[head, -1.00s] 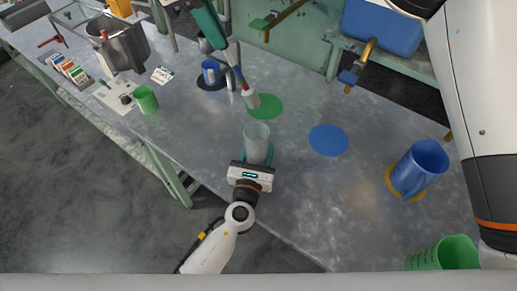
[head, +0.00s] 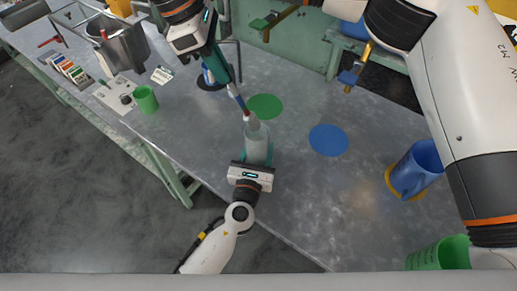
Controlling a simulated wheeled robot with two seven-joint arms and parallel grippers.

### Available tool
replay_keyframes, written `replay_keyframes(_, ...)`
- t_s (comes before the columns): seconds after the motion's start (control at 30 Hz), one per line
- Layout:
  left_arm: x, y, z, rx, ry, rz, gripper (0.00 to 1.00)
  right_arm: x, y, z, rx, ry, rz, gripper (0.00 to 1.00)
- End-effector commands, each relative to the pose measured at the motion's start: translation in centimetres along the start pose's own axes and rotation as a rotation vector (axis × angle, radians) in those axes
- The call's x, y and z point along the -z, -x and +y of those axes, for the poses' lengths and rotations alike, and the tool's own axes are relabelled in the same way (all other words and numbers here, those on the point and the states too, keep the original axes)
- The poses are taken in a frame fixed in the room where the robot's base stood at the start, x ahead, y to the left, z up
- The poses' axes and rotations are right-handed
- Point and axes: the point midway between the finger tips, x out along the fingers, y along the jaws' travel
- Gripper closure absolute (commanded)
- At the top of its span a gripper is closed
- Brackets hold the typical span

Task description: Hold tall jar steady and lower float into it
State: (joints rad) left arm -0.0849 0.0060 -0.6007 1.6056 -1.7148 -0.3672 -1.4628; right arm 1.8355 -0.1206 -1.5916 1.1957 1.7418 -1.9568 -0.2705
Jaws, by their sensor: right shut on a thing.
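The tall clear jar (head: 257,143) stands upright near the table's front edge. My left gripper (head: 257,160) has its teal fingers around the lower jar; whether they press on the glass is hard to see. My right gripper (head: 229,82) reaches down from the upper left with teal fingers, shut on the float (head: 250,119). The float has a thin stem, a red part and a pale bulb. The bulb overlaps the jar's mouth in the picture; I cannot tell whether it is inside or just above.
A green disc (head: 265,106) and a blue disc (head: 328,140) lie flat beside the jar. A blue mug (head: 417,168) and a green cup (head: 440,253) stand at right. A small green mug (head: 145,98) and a metal jug (head: 122,46) stand at left.

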Motion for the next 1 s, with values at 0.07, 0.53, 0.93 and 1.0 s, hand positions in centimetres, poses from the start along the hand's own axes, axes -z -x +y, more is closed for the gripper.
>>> replay_keyframes(0.07, 0.0, 0.0, 0.0, 0.000, 0.000, 0.000, 0.75, -0.2, -0.6, 0.0, 0.000, 0.001, 0.000, 1.00)
replay_keyframes(0.53, 0.0, 0.0, 0.0, 0.000, 0.000, 0.000, 0.75, -1.3, -3.7, 0.0, 0.000, 0.000, 0.000, 1.00)
replay_keyframes(0.93, 0.0, 0.0, 0.0, 0.000, 0.000, -0.001, 0.75, -1.3, -3.5, 0.0, 0.001, 0.000, 0.000, 0.60)
replay_keyframes(1.0, 0.0, 0.0, 0.0, 0.000, 0.000, -0.001, 0.75, -1.3, -3.3, 0.0, 0.001, 0.000, -0.001, 0.60)
